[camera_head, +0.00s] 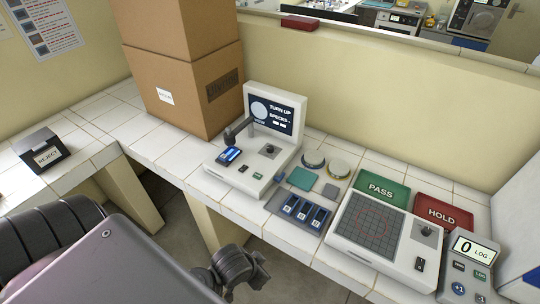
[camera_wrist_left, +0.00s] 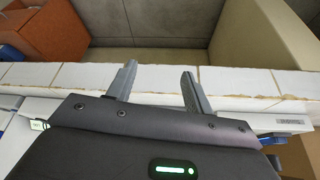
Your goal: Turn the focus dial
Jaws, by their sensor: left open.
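The focus device (camera_head: 258,165) is a white unit on the tiled counter with a raised screen (camera_head: 272,110) reading "TURN UP" and "SPECKS". A dark round dial (camera_head: 269,150) sits on its base, right of a blue-lit slide under a black scope arm (camera_head: 238,130). In the left wrist view my left gripper (camera_wrist_left: 160,68) has its two grey fingers apart with nothing between them, near a tiled counter edge. The dial cannot be made out there. In the head view dark parts of my arms show at the bottom, but no gripper fingers can be made out.
Stacked cardboard boxes (camera_head: 183,85) stand left of the device. To its right are round dishes (camera_head: 338,168), a blue slide tray (camera_head: 300,212), a gridded unit (camera_head: 366,232) with another dark knob (camera_head: 428,230), green PASS (camera_head: 382,188) and red HOLD (camera_head: 442,212) trays, and a counter (camera_head: 466,268).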

